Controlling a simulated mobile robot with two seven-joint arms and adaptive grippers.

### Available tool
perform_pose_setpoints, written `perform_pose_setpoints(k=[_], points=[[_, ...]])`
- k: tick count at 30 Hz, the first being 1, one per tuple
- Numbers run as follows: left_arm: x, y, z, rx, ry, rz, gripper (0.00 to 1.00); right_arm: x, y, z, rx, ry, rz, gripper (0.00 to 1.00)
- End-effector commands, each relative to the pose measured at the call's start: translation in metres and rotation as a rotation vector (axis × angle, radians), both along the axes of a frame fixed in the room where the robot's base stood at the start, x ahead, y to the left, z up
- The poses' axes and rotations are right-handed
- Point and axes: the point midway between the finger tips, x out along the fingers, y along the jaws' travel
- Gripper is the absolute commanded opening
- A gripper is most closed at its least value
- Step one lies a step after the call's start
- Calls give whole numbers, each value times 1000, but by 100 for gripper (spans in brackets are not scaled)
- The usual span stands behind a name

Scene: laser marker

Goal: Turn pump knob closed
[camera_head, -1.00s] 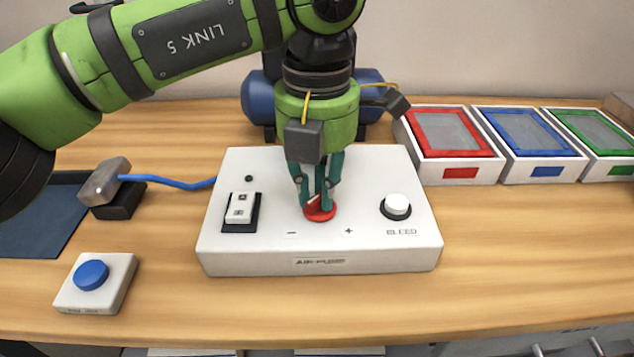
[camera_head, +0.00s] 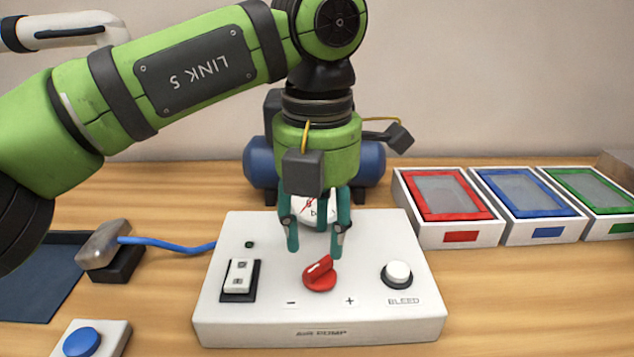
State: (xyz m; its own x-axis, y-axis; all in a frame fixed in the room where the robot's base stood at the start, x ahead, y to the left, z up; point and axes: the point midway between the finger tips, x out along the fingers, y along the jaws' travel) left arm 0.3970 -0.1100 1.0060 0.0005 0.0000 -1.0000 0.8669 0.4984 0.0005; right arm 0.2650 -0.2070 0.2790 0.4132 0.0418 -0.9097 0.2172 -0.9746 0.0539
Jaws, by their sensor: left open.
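The red pump knob (camera_head: 319,275) sits on top of the white air pump box (camera_head: 240,321), between a minus mark and a plus mark. Its raised grip is turned at a slant, with a white mark near its top. My left gripper (camera_head: 315,250) points down just above and behind the knob, its teal fingers spread apart with nothing between them. It appears clear of the knob. A round gauge (camera_head: 317,206) with a red needle shows partly behind the fingers. My right gripper is not in view.
On the box are a rocker switch (camera_head: 240,276) at left and a white bleed button (camera_head: 397,273) at right. A blue tank (camera_head: 260,163) stands behind. Red (camera_head: 461,237), blue (camera_head: 547,233) and green-framed trays stand at right.

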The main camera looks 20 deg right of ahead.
Motion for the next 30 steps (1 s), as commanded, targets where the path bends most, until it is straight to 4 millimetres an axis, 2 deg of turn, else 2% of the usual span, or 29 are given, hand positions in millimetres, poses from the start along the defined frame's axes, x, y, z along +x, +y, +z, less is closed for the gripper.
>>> perform_pose_setpoints(k=[1, 6, 12, 30], points=[[0, -1, 13, -2, -2, 2, 42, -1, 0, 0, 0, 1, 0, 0], [-1, -1, 49, -1, -2, 2, 42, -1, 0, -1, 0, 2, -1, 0], [0, -1, 71, 0, 0, 0, 42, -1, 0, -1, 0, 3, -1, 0], [0, 0, 81, 0, 1, 0, 42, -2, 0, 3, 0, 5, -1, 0]])
